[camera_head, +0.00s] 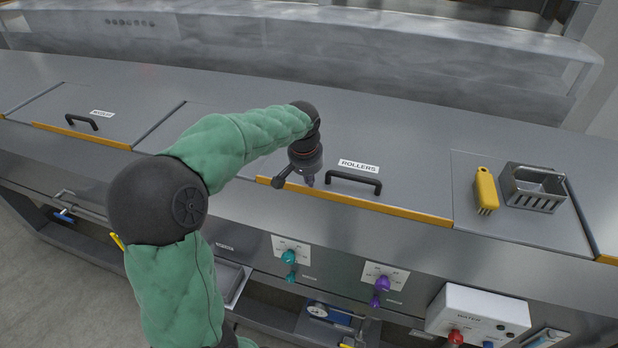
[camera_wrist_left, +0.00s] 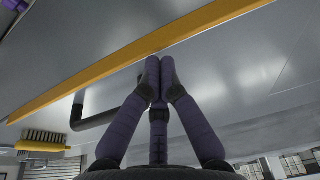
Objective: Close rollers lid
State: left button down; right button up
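The rollers lid (camera_head: 415,180) is a grey metal panel with a "ROLLERS" label and an orange front edge (camera_head: 400,211). It lies flat and looks level with the counter around it. Its black handle (camera_head: 353,181) stands up near the front edge, and it also shows in the left wrist view (camera_wrist_left: 92,122). My left gripper (camera_head: 309,181) points down over the lid's front part, left of the handle. In the wrist view its purple fingers (camera_wrist_left: 160,68) are shut with the tips together and nothing between them. Whether the tips touch the lid is unclear. My right gripper is out of view.
A yellow brush (camera_head: 485,190) and a metal basket (camera_head: 533,187) sit on the counter to the right. Another lid with a black handle (camera_head: 82,121) lies at the left. Knobs (camera_head: 382,284) and a white water box (camera_head: 478,315) are on the front panel below.

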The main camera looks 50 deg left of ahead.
pick_arm(q)
notch_tip(320, 180, up, 3)
jog(key=shift+p, duration=0.4)
jog(key=b+v, duration=0.1)
jog(key=v, duration=0.8)
jog(key=shift+s+d+r+b, duration=0.2)
jog(key=shift+s+b, duration=0.1)
jog(key=shift+s, duration=0.05)
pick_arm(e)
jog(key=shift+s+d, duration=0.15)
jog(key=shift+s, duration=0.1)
